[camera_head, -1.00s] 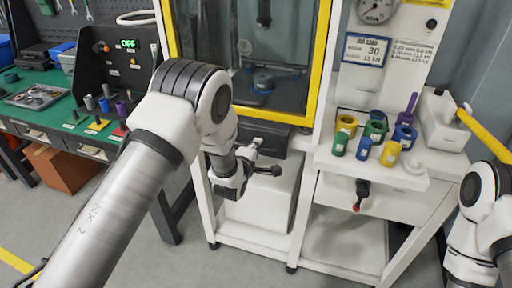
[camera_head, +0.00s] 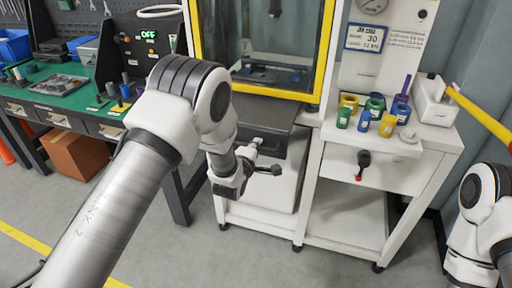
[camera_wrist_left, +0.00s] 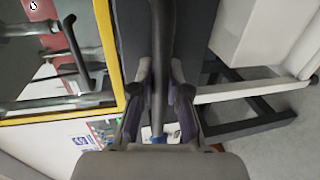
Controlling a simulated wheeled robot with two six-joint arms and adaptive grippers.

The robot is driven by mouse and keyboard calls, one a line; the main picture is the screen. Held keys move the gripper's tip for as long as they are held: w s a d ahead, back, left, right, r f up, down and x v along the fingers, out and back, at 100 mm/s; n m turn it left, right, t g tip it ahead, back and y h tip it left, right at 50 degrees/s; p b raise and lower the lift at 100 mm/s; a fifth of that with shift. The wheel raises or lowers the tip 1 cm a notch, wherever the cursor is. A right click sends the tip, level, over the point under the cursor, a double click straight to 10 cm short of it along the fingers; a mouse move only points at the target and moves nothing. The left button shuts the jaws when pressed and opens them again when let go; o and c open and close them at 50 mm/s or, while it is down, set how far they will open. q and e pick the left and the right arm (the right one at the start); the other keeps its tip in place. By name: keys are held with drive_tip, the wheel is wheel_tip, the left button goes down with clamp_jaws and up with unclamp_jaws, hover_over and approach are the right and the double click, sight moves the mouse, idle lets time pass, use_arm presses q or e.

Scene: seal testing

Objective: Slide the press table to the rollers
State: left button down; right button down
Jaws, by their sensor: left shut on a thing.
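The press table (camera_head: 268,113) is a dark slab that sticks out below the yellow-framed press window (camera_head: 262,92), toward me. A dark handle with a black knob (camera_head: 276,170) is at its front. My left gripper (camera_head: 243,163) is at this handle. In the left wrist view, its two fingers (camera_wrist_left: 160,82) are shut around a dark bar (camera_wrist_left: 160,50), the handle. The wrist partly hides the grip in the head view. I cannot make out any rollers. My right arm shows at the right edge, but its gripper is out of view.
Coloured cylinders (camera_head: 364,121) and a white box (camera_head: 435,103) stand on the white bench at right. A red-tipped lever (camera_head: 362,165) hangs at its front. A green workbench (camera_head: 62,88) stands at left. The grey floor in front is open.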

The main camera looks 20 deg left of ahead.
use_arm(q)
drive_tip(key=shift+s, duration=0.25)
drive_tip(key=shift+w, duration=0.1)
drive_tip(key=c, duration=1.1)
unclamp_jaws()
drive_tip(key=shift+c, duration=0.2)
drive_tip(key=v, duration=1.2)
